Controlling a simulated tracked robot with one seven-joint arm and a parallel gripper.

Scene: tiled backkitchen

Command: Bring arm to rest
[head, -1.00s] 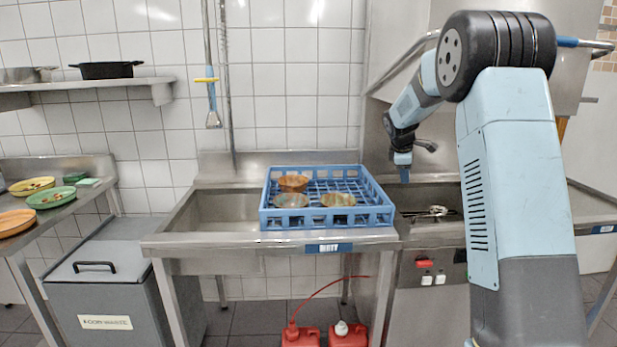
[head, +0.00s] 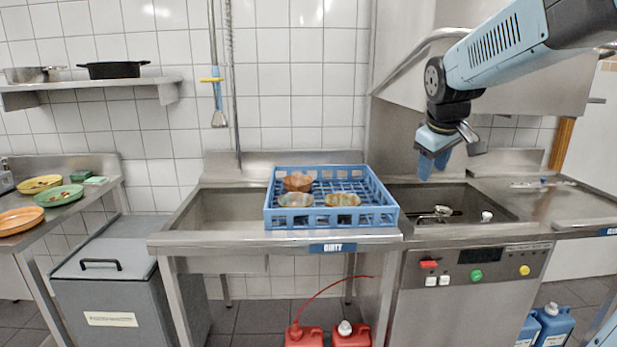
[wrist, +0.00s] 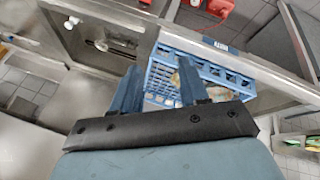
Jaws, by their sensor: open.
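My gripper (head: 433,165) hangs in the air above the sink-like basin of the dishwashing machine, right of the blue rack. Its two blue fingers (wrist: 157,88) stand apart and empty in the wrist view. My arm reaches in from the upper right in the head view. The blue rack (head: 330,220) sits on the steel counter left of the gripper, apart from it, and holds several bowls (head: 297,200). The rack (wrist: 215,62) also shows beyond the fingers in the wrist view.
The machine (head: 470,290) has a basin with a metal spray arm (head: 437,213) inside. A steel hood (head: 400,75) is close behind the arm. A grey waste bin (head: 130,290) and a side table with plates (head: 60,196) stand at the left. Red canisters (head: 303,337) are on the floor.

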